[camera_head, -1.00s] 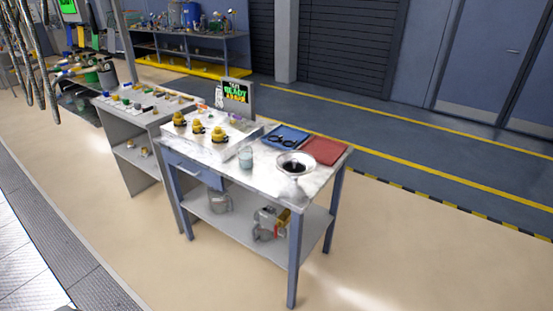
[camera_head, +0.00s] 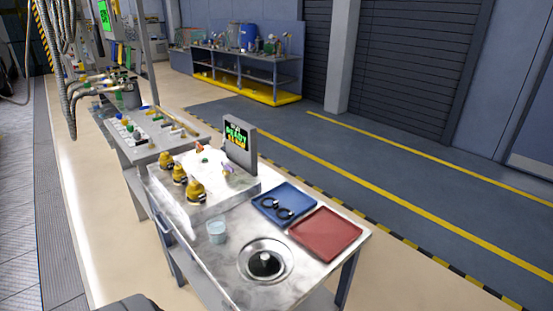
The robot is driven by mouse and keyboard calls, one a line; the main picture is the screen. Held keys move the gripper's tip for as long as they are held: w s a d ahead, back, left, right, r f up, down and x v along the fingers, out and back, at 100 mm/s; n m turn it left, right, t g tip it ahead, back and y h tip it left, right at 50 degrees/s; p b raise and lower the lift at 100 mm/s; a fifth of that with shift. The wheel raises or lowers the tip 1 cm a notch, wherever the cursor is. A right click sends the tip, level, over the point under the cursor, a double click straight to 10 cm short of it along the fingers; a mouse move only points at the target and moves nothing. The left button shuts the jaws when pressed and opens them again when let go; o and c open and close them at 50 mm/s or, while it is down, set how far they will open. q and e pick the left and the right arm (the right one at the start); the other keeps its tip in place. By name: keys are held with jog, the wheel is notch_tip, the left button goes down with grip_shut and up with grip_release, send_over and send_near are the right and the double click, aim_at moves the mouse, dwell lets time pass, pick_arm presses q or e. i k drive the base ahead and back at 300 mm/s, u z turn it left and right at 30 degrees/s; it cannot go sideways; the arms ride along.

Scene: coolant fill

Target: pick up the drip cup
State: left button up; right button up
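The drip cup appears to be the small pale blue, translucent cup (camera_head: 216,231) standing upright on the front left part of the table top (camera_head: 205,264). It stands apart from the round metal basin (camera_head: 248,273) to its right, which has a dark centre. Nothing touches the cup from above. Neither of my grippers shows in the view.
A raised block with several yellow-topped fittings (camera_head: 195,191) and a lit display (camera_head: 238,139) stand behind the cup. A blue tray (camera_head: 268,207) with black rings (camera_head: 284,212) and a red tray (camera_head: 325,234) lie to the right. Floor right of the table is clear.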

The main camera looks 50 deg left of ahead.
aim_at(216, 224)
jog(key=i, duration=3)
jog(key=u, duration=3.55)
